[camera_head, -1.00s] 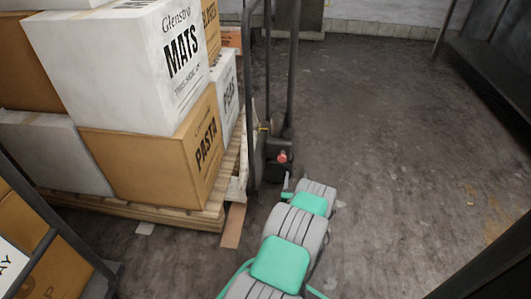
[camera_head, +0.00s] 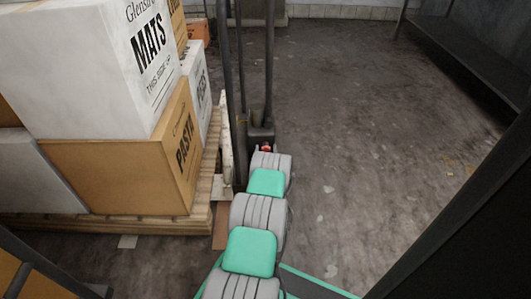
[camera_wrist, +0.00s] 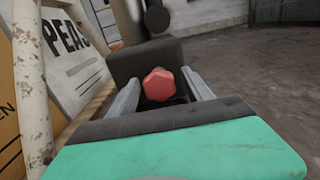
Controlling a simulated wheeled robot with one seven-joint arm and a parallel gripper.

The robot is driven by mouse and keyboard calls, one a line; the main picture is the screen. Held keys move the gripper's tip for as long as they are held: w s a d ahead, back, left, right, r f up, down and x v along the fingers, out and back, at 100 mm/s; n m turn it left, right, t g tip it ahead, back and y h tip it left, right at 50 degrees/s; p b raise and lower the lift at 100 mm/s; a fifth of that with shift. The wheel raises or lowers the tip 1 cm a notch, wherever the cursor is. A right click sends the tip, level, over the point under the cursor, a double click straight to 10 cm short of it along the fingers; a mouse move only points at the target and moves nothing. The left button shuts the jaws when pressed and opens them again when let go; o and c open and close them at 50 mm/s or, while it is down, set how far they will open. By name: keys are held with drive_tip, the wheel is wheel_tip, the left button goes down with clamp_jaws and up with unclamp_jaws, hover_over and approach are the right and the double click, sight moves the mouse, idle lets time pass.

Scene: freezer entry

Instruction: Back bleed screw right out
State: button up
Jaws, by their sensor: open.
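The bleed screw has a red, lobed head (camera_wrist: 159,85). It sits at the dark pump block (camera_wrist: 147,60) of the pallet truck, and its red top shows small in the head view (camera_head: 265,148). My gripper (camera_wrist: 159,78) is open, with one grey finger on each side of the red head. Gaps seem to show between head and fingers, but I cannot tell how far the fingertips reach past it. In the head view my arm's end covers the fingers and most of the screw. The screw's shank is hidden.
The truck's dark upright handle frame (camera_head: 269,60) rises behind the screw. On the left a wooden pallet (camera_head: 165,226) carries stacked cartons, including a PASTA box (camera_head: 120,170). A dark rack (camera_head: 475,50) stands at the right. The floor between (camera_head: 370,130) is clear.

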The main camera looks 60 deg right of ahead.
drive_tip(key=shift+c, duration=0.5)
clamp_jaws()
